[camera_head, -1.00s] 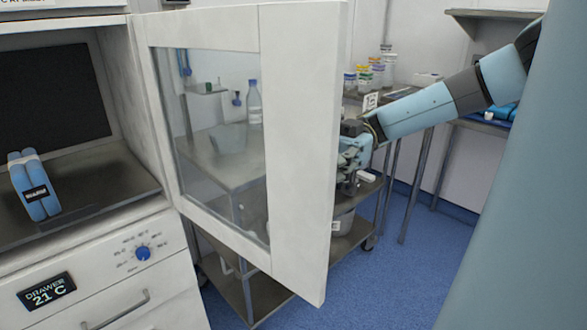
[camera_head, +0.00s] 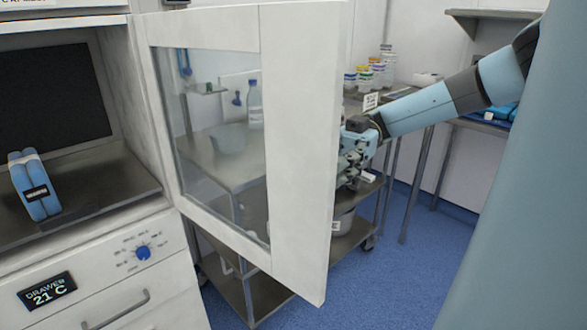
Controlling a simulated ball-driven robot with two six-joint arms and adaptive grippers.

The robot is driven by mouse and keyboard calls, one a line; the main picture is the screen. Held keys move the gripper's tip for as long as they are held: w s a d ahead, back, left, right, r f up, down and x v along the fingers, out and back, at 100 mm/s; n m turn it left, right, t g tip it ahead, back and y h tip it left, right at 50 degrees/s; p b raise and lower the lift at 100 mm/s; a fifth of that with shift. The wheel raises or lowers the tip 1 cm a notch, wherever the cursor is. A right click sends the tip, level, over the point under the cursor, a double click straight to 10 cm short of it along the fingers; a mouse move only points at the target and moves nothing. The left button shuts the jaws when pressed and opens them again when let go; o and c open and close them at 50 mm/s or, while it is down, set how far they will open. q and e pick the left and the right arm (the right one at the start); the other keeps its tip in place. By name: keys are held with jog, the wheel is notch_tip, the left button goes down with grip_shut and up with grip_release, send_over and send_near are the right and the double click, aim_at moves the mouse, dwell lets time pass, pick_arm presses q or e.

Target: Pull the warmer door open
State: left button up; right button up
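The warmer door (camera_head: 300,150) is white with a glass window and stands swung wide open to the right of the warmer cabinet (camera_head: 150,120). My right gripper (camera_head: 350,165) is just beyond the door's free edge, partly hidden behind it. Its fingers show only in part, so I cannot tell whether they are open or shut, or whether they touch the door. The door's handle is not visible from this side. My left gripper is not in view.
A blue bundle (camera_head: 35,185) lies on the shelf inside the warmer. Below is a drawer with a handle (camera_head: 115,310), a dial (camera_head: 143,253) and a display (camera_head: 46,291). A metal cart (camera_head: 355,235) stands behind the door. Blue floor (camera_head: 385,285) is clear at the right.

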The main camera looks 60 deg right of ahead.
jog(key=d, duration=0.5)
jog(key=shift+s, duration=0.25)
